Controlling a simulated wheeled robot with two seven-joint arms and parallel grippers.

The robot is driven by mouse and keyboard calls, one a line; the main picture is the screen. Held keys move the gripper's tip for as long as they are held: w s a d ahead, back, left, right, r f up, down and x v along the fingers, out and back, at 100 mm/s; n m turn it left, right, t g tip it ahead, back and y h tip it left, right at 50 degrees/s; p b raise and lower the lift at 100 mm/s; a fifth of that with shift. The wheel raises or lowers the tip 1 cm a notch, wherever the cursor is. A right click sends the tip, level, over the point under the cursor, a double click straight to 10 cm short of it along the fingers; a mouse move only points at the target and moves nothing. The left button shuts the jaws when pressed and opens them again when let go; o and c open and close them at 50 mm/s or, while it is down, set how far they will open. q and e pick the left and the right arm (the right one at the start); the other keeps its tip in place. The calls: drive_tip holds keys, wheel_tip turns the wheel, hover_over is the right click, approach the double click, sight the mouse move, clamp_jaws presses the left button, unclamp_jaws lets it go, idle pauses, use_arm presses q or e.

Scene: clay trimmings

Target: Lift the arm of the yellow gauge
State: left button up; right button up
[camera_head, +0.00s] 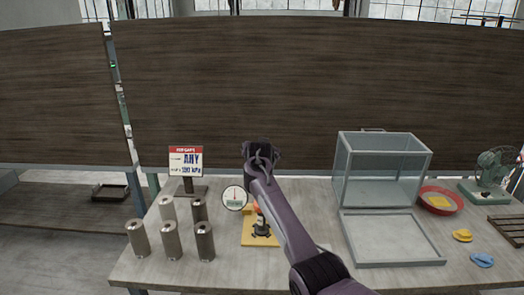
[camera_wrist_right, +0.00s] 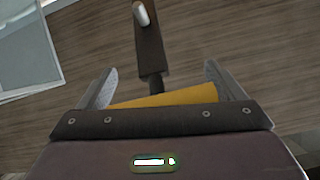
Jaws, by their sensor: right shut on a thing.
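The yellow gauge (camera_head: 260,240) stands on the table, with a yellow base, a dark fitting on it and a round white dial (camera_head: 235,197) at its left. My right gripper (camera_head: 262,152) is above and behind the base, and my right arm hides part of the gauge. In the right wrist view a yellow bar (camera_wrist_right: 172,97) spans the space between the two fingers, and the gripper is shut on it. A dark bar with a pale cylinder at its end (camera_wrist_right: 150,45) reaches out beyond the fingers. My left gripper is not in view.
Several metal cylinders (camera_head: 171,240) and a sign (camera_head: 187,161) stand left of the gauge. A clear case (camera_head: 385,170) with a flat frame (camera_head: 393,238) is at the right. A red bowl (camera_head: 455,196), a green fan (camera_head: 497,165) and small yellow and blue items lie farther right.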

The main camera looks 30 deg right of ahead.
drive_tip(key=shift+s+a+f, duration=0.1)
drive_tip(key=shift+f, duration=0.45)
drive_tip(key=o, duration=1)
drive_tip(key=shift+o, duration=0.7)
drive_tip(key=shift+w, duration=0.3)
drive_tip(key=shift+f+y, duration=0.2)
drive_tip(key=shift+y, duration=0.1)
drive_tip(key=r+p, duration=0.1)
drive_tip(key=s+r+p, duration=0.1)
drive_tip(key=p, duration=0.1)
drive_tip(key=shift+a+r, duration=0.2)
drive_tip(key=shift+r, duration=0.1)
drive_tip(key=s+a+r+p, duration=0.2)
drive_tip(key=s+r+p, duration=0.1)
drive_tip(key=r+p, duration=0.2)
drive_tip(key=shift+s+r+p, duration=0.15)
drive_tip(key=shift+r+p, duration=0.1)
drive_tip(key=shift+p, duration=0.85)
